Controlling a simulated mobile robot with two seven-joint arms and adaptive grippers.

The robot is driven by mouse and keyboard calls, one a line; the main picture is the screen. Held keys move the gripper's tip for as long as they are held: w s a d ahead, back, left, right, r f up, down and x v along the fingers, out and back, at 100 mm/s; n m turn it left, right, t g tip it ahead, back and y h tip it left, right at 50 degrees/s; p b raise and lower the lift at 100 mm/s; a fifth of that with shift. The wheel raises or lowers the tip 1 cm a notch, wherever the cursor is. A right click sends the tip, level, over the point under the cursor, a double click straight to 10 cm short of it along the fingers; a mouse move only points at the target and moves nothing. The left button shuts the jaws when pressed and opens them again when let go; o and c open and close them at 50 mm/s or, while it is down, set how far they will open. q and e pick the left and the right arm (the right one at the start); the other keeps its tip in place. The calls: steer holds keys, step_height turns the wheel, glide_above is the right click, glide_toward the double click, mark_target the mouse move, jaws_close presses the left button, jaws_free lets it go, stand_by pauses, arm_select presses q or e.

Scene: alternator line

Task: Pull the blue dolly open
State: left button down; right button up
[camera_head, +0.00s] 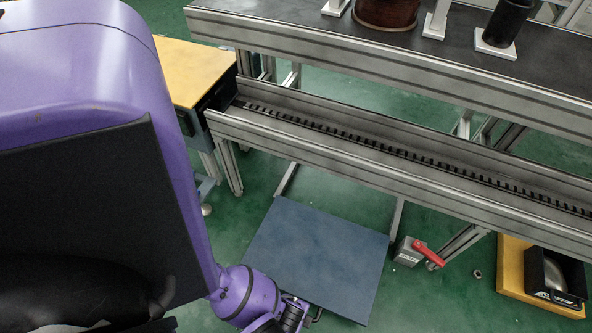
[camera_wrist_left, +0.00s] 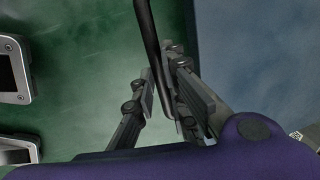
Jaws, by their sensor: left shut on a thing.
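The blue dolly (camera_head: 318,255) is a flat blue-grey plate low over the green floor, partly beneath the conveyor in the head view. Its blue surface (camera_wrist_left: 255,60) fills the right of the left wrist view. A thin dark handle (camera_wrist_left: 150,45) runs between the fingers of my left gripper (camera_wrist_left: 163,92), which is shut on it. In the head view my left gripper (camera_head: 298,314) is at the dolly's near edge, at the bottom of the picture and partly cut off. My right gripper is not in view.
A conveyor rail (camera_head: 400,165) crosses above the dolly's far side. A grey box with a red lever (camera_head: 428,254) stands right of the dolly. A yellow base with a black bin (camera_head: 552,280) is further right. Green floor shows between dolly and box.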

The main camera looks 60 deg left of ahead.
arm_select(q)
steer(key=shift+s+d+f, duration=0.1)
steer(key=shift+s+d, duration=0.05)
steer(key=shift+s, duration=0.05)
steer(key=c, duration=1.8)
jaws_free()
step_height(320, 180, up, 12)
steer(key=s+d, duration=0.1)
steer(key=shift+s, duration=0.4)
steer(key=shift+s+f, duration=0.1)
